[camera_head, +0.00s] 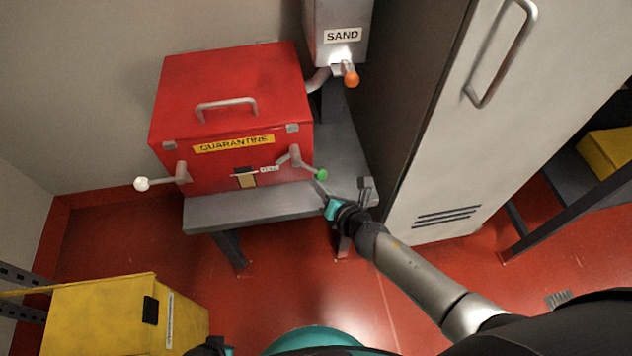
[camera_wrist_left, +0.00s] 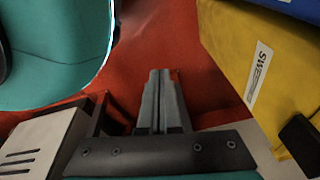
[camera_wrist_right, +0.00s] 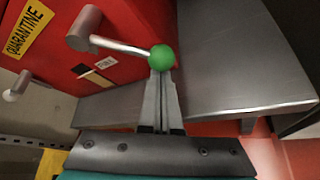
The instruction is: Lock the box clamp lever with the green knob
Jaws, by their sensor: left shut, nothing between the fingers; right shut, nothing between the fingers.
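The red quarantine box (camera_head: 231,100) stands closed on a grey bench, with a yellow label and a top handle. Its right clamp lever (camera_head: 295,158) ends in a green knob (camera_head: 321,175) and points out to the right. The green knob also shows in the right wrist view (camera_wrist_right: 161,57). My right gripper (camera_head: 320,187) is shut and empty, its tips at the knob's near side; I cannot tell whether they touch. The left clamp lever (camera_head: 176,176) ends in a white knob (camera_head: 141,184). My left gripper (camera_wrist_left: 160,73) is shut and empty, pointing at red floor.
The grey bench (camera_head: 235,209) has bare room right of the box. A SAND dispenser (camera_head: 338,25) with an orange-tipped handle (camera_head: 351,78) stands behind. A tall grey locker (camera_head: 470,130) is at the right. A yellow box (camera_head: 100,315) is at the lower left.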

